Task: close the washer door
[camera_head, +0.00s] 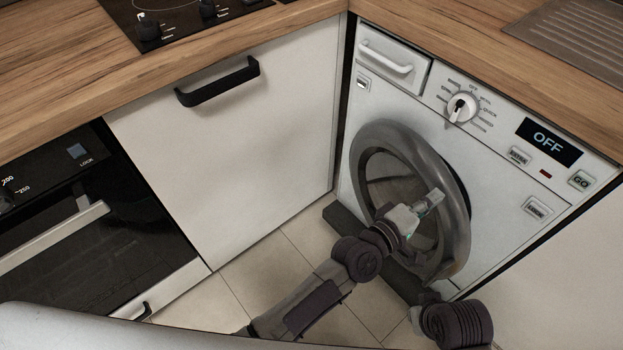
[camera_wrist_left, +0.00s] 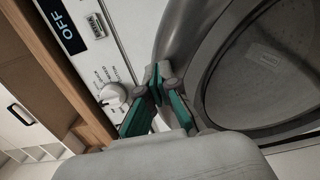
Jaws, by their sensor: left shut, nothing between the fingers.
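The washer (camera_head: 485,185) stands at the right in the head view, with a white front. Its round door (camera_head: 458,205) has a thick grey ring and a dark glass. The door appears to stand out at an angle from the front, partly open; the exact gap is hard to tell. My left gripper (camera_head: 433,197) is in front of the door, near the right part of its ring, shut and empty. In the left wrist view the shut green-sided fingertips (camera_wrist_left: 158,84) are close to the grey ring (camera_wrist_left: 185,50); contact is unclear. My right gripper is not in view.
The control panel has a dial (camera_head: 461,107), an OFF display (camera_head: 548,142) and a detergent drawer (camera_head: 392,65). A white cabinet door (camera_head: 235,150) and an oven (camera_head: 80,240) stand at the left. The wooden worktop (camera_head: 300,25) runs above. Tiled floor (camera_head: 240,295) lies below.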

